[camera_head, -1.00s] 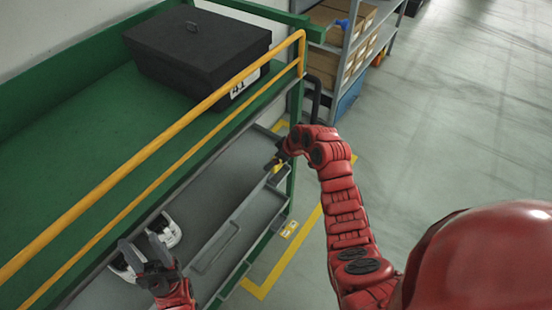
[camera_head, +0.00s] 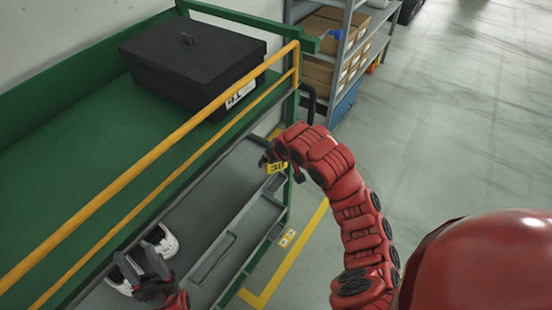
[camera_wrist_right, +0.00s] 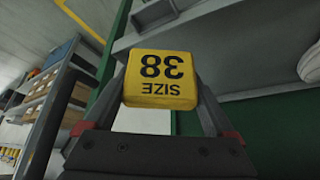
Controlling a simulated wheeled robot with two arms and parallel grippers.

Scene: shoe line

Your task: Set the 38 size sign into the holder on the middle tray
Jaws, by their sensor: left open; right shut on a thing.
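The yellow 38 size sign (camera_wrist_right: 160,80) is gripped between the fingers of my right gripper (camera_wrist_right: 161,98), its lettering upside down in the right wrist view. In the head view the sign (camera_head: 277,167) shows just below my right gripper (camera_head: 270,160), near the green post at the right end of the rack. My left gripper (camera_head: 146,272) is open, above white shoes (camera_head: 160,243) on a grey tray (camera_head: 200,206) under the green top. The sign holder cannot be made out in either view.
A yellow rail (camera_head: 150,157) runs along the green top, where a black box (camera_head: 192,55) marked 41 stands. A green post (camera_head: 291,150) is close to my right gripper. A shelf with cartons (camera_head: 318,75) stands behind. The floor at right is clear.

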